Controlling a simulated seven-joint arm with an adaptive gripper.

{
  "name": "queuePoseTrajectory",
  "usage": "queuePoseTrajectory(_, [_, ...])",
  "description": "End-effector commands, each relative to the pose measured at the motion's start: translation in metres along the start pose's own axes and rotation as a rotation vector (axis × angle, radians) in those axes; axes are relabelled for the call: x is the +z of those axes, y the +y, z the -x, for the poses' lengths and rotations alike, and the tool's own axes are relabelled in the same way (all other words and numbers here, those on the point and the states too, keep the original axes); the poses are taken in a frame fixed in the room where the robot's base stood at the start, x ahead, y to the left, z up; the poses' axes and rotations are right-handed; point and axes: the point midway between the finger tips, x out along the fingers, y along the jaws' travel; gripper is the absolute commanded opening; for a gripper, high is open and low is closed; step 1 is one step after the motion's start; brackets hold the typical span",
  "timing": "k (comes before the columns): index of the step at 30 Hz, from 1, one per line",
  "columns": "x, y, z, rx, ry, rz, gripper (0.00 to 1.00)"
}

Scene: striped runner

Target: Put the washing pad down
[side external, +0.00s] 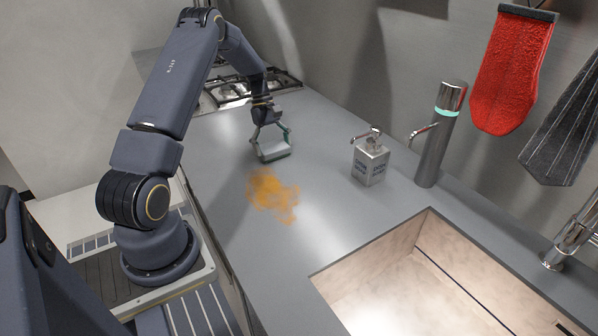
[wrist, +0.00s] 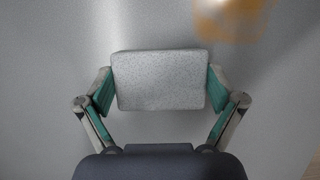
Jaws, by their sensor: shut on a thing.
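The washing pad (wrist: 160,80) is a light grey, rounded rectangular block in the wrist view. It lies between the two green-padded fingers of my gripper (wrist: 160,88), which are shut on its left and right sides. In the side external view, my gripper (side external: 271,141) points down over the grey counter with the pad (side external: 274,155) at its tips. The pad is at or just above the counter; I cannot tell if it touches. An orange-brown stain (side external: 272,193) lies on the counter just in front of the pad, and it also shows at the wrist view's upper right (wrist: 238,18).
A metal soap dispenser (side external: 370,162) and a tall metal tap (side external: 440,135) stand to the right. A sink basin (side external: 430,270) opens at front right. A gas hob (side external: 240,92) is at the back. A red mitt (side external: 513,70) hangs at upper right.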

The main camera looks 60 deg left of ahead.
Motion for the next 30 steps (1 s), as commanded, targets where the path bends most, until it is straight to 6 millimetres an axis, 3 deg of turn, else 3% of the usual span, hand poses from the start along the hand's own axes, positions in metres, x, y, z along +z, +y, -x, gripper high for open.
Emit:
queuePoseTrajectory(5, [-0.001,0.0,-0.002,0.0,0.0,0.0,0.69])
queuePoseTrajectory(6, [-0.001,0.0,-0.003,0.0,0.0,0.0,0.95])
queuePoseTrajectory(8, [-0.001,0.0,-0.002,0.0,0.0,0.0,1.0])
queuePoseTrajectory(20, [0.0,0.0,0.004,0.001,0.001,0.0,1.0])
queuePoseTrajectory(23, [0.0,0.001,0.018,0.003,0.003,0.0,1.0])
queuePoseTrajectory(30, [-0.001,0.001,0.073,0.004,0.004,0.0,1.0])
